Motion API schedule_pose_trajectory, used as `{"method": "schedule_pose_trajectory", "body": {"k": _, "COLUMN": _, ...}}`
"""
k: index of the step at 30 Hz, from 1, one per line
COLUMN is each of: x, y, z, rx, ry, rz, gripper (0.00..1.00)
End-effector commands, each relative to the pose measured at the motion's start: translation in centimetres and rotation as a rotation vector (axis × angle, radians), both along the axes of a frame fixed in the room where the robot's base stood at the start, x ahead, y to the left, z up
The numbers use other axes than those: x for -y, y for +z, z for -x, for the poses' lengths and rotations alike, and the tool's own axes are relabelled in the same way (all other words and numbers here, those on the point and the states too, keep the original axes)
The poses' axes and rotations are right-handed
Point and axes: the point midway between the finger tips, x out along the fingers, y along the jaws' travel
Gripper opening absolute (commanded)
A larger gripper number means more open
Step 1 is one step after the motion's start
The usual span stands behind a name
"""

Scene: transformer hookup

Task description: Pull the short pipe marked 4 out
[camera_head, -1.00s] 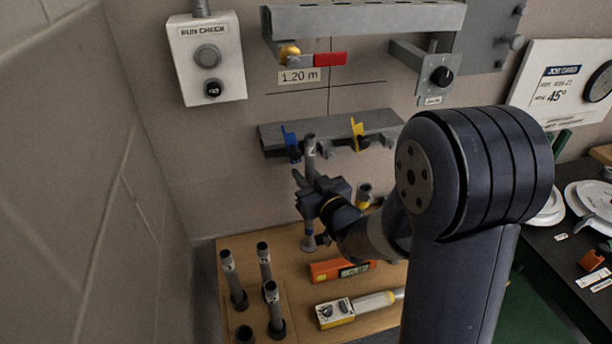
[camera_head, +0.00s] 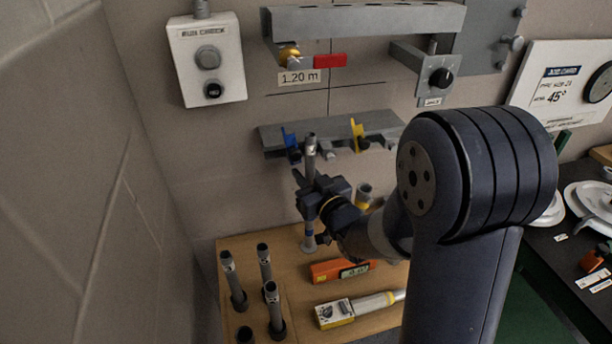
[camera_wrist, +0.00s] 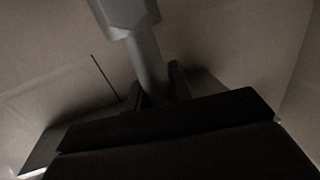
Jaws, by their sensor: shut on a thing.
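My gripper (camera_head: 318,196) is shut around a short grey pipe (camera_head: 310,148), which stands upright in the jaws. The pipe's top sticks up above the jaws, just in front of the grey shelf. A dark mark near its top is too small to read surely. Its lower part (camera_head: 308,232) shows below the jaws near the wooden bench's back edge; I cannot tell whether it touches anything. In the wrist view the pipe (camera_wrist: 145,55) runs between the two dark fingers (camera_wrist: 160,90), with a wider faceted part at the top of the picture.
Three upright pipes (camera_head: 233,278) stand in a block at the bench's left, beside an empty dark socket (camera_head: 244,334). An orange level (camera_head: 341,270) and a yellow-grey tool (camera_head: 350,309) lie on the bench. The shelf (camera_head: 335,128) with blue and yellow clips is close behind.

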Motion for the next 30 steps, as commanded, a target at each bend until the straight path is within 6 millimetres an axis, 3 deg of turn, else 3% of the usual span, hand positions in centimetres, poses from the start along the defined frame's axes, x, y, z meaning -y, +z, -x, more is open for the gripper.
{"method": "schedule_pose_trajectory", "body": {"k": 30, "x": 0.0, "y": 2.7, "z": 0.0, "rx": 0.001, "ry": 0.0, "rz": 0.0, "gripper": 0.0}}
